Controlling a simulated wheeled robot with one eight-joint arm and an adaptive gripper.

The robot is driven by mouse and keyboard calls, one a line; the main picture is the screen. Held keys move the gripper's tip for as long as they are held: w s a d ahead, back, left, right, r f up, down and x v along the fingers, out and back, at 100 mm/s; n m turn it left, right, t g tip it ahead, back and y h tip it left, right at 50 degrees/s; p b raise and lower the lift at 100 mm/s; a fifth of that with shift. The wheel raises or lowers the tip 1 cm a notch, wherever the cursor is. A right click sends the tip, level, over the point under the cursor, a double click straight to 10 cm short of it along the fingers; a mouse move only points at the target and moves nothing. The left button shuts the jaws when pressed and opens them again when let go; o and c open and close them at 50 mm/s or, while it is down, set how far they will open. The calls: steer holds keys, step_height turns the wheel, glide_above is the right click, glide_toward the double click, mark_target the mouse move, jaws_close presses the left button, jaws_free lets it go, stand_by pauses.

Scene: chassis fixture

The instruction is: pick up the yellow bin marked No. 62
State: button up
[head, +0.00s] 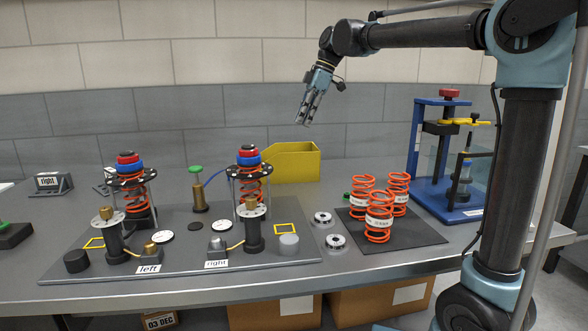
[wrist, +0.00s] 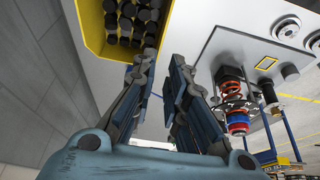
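A yellow bin (head: 291,162) stands on the table toward the back, behind the dark board. In the wrist view the yellow bin (wrist: 92,30) is at the upper left, and several dark round pieces (wrist: 128,20) lie in it. No number can be read on it in either view. My gripper (head: 306,121) hangs in the air above and slightly right of the bin in the head view, pointing down. In the wrist view its two fingers (wrist: 165,75) are apart with nothing between them. The bin lies beyond the left finger.
A dark board (head: 190,262) with two orange spring assemblies fills the front left of the table. Several orange springs stand on a dark mat (head: 415,236) at the right. A blue press (head: 425,150) stands behind them. Two round metal parts (head: 335,242) lie between board and mat.

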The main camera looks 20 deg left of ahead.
glide_toward(281, 175)
steer(key=shift+w+a, duration=0.15)
steer(key=shift+a, duration=0.1)
steer(key=shift+x, duration=3.05)
steer(key=shift+d, duration=0.2)
jaws_close()
